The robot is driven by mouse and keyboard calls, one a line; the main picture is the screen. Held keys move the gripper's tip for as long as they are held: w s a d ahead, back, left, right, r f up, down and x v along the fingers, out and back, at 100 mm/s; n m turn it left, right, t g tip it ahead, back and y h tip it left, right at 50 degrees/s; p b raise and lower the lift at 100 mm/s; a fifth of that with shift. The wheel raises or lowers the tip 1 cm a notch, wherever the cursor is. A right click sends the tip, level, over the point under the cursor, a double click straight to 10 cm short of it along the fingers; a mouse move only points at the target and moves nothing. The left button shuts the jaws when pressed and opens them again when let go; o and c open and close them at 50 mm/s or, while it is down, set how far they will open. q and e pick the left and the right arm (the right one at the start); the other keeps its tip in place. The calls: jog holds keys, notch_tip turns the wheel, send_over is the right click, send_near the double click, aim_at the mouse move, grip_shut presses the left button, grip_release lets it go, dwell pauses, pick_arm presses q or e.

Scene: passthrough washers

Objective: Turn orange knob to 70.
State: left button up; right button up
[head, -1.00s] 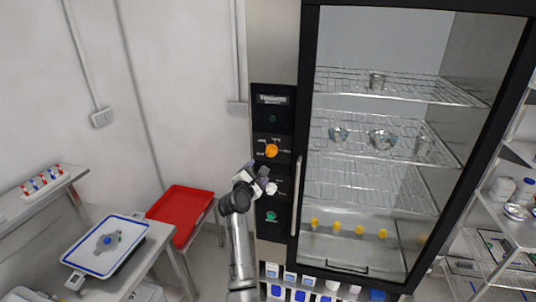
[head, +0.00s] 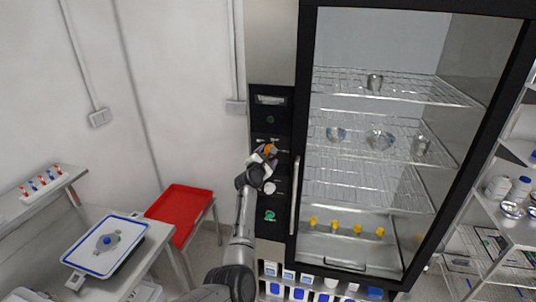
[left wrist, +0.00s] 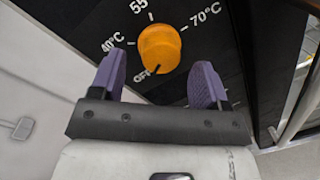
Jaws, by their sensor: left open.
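The orange knob (left wrist: 159,45) sits on a black panel with white labels OFF, 40°C, 55 and 70°C around it. A dark line at the knob's lower edge points at OFF. My left gripper (left wrist: 160,66) is open, its two purple fingers below and to either side of the knob, with no grip on it. In the head view the left gripper (head: 263,157) is at the panel and partly covers the knob (head: 268,148). My right gripper is in neither view.
A glass-door cabinet (head: 370,185) with a vertical handle (head: 295,195) stands just right of the panel. A green button (head: 270,215) is below the gripper. A red tray (head: 180,213) and a white-and-blue tray (head: 92,262) are to the left.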

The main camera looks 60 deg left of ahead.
pick_arm(q)
jog(key=shift+x, duration=1.2)
jog(key=c, duration=0.9)
